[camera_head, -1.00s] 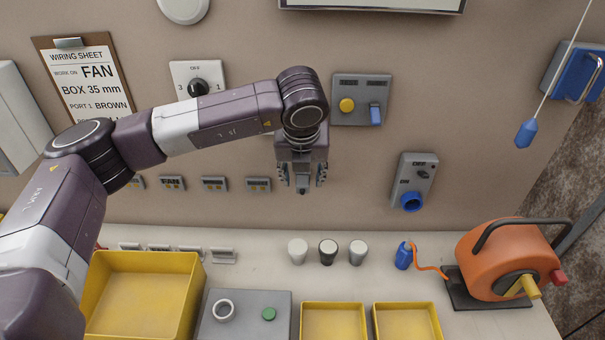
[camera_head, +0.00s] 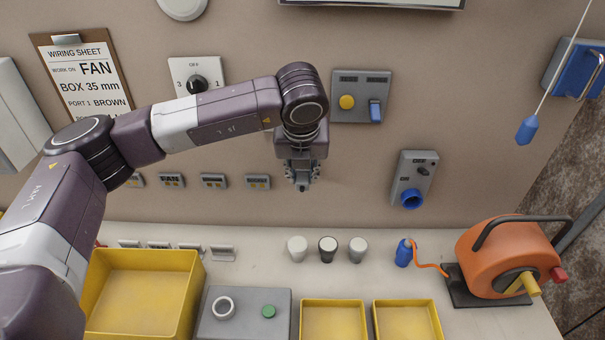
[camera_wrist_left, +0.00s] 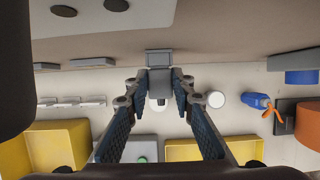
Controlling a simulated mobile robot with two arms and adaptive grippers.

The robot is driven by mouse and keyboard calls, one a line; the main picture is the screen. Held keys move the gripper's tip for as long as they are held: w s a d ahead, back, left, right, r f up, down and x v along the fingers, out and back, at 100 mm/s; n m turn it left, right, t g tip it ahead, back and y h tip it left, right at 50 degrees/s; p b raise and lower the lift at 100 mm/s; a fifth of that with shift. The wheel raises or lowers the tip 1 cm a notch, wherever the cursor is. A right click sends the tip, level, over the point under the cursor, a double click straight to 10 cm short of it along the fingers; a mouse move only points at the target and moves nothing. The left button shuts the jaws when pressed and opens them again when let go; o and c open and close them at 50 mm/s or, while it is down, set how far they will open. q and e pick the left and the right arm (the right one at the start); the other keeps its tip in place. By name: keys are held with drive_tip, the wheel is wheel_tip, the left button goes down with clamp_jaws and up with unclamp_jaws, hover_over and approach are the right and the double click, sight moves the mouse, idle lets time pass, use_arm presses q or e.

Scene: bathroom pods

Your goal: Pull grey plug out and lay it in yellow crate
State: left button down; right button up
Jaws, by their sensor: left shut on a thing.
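My left gripper (camera_head: 302,180) is in front of the wall, above the bench, with its fingers drawn together. In the left wrist view its fingertips (camera_wrist_left: 161,80) are shut on a small grey block, which I take as the grey plug (camera_wrist_left: 160,74). Another grey piece (camera_wrist_left: 158,57) shows just beyond it; I cannot tell whether the two are joined. In the head view the fingers mostly hide the plug. A large yellow crate (camera_head: 193,290) stands on the bench at front left, and two smaller yellow crates (camera_head: 333,303) (camera_head: 406,303) stand to its right. My right gripper is not in view.
Three small cups (camera_head: 328,250) stand on the bench below the gripper. A grey box (camera_head: 247,318) with a ring and green button lies between the crates. A blue bottle-like piece (camera_head: 403,252) and orange reel (camera_head: 505,255) stand at right. Wall switch boxes (camera_head: 361,97) flank the arm.

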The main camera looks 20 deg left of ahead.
use_arm(q)
drive_tip(key=shift+s+d+f, duration=0.1)
drive_tip(key=shift+s, duration=0.05)
drive_tip(key=shift+s, duration=0.1)
drive_tip(key=shift+s, duration=0.2)
drive_tip(key=shift+b, duration=0.3)
drive_tip(key=shift+s+d, duration=0.1)
drive_tip(key=shift+s, duration=0.1)
idle(0.3)
drive_tip(key=shift+s+b, duration=0.15)
drive_tip(key=shift+b, duration=0.25)
drive_tip(key=shift+s+d+b, duration=0.2)
drive_tip(key=shift+s+b, duration=0.25)
drive_tip(key=shift+s, duration=0.25)
drive_tip(key=shift+s+d+b, duration=0.2)
drive_tip(key=shift+s+b, duration=0.25)
drive_tip(key=shift+s, duration=0.2)
